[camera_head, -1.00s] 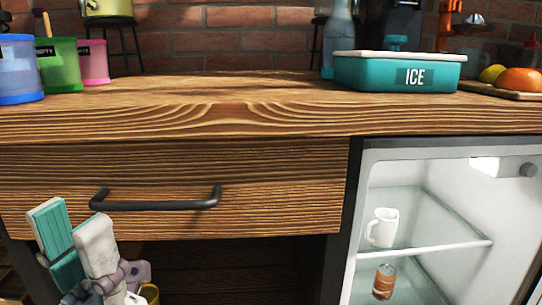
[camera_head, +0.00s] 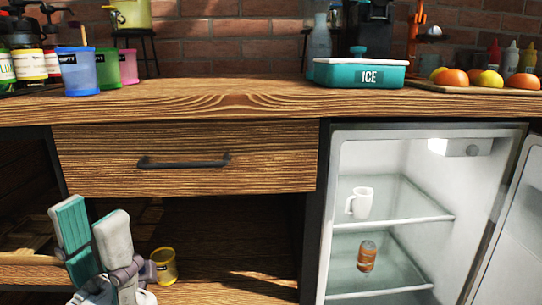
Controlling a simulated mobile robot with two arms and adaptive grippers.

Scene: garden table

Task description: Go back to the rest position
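My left gripper (camera_head: 93,212), with teal and white parts, points up at the lower left, in front of the open shelf under the drawer. My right gripper is not in view.
The wooden counter (camera_head: 215,97) carries cups, a teal ICE box (camera_head: 362,74) and fruit on a board. The drawer (camera_head: 260,160) is closed. The fridge stands open, with a white mug (camera_head: 361,203) and an orange can (camera_head: 367,256) inside. A yellow cup (camera_head: 164,266) stands on the lower shelf.

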